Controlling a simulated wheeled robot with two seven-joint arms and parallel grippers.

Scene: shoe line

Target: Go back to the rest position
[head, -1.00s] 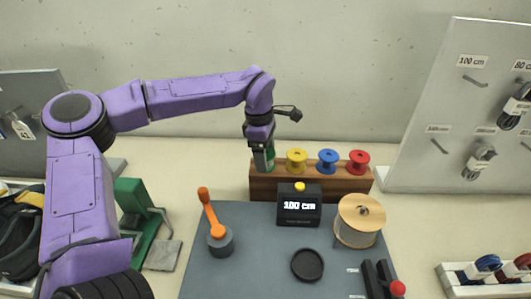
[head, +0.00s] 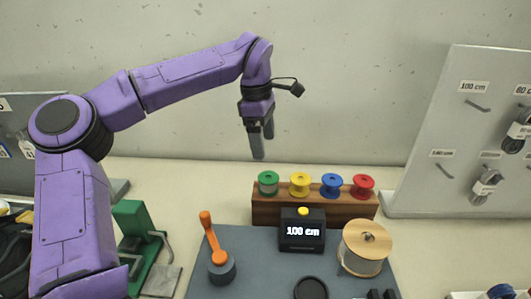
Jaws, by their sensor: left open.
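My left arm comes in from the left in the head view, raised and bent. My left gripper (head: 262,142) hangs fingers down in the air, open and empty. It is above and just left of the green spool (head: 268,183), apart from it. The green spool sits at the left end of a wooden rack (head: 315,210), beside a yellow spool (head: 300,184), a blue spool (head: 331,184) and a red spool (head: 363,186). My right gripper is not in view.
A grey mat (head: 195,278) bears an orange-handled crank (head: 216,245), a black "100 cm" display (head: 302,232), a wooden-topped reel (head: 364,247) and a black dish (head: 311,288). A pegboard panel (head: 450,120) stands at right. A green device (head: 135,230) stands at left.

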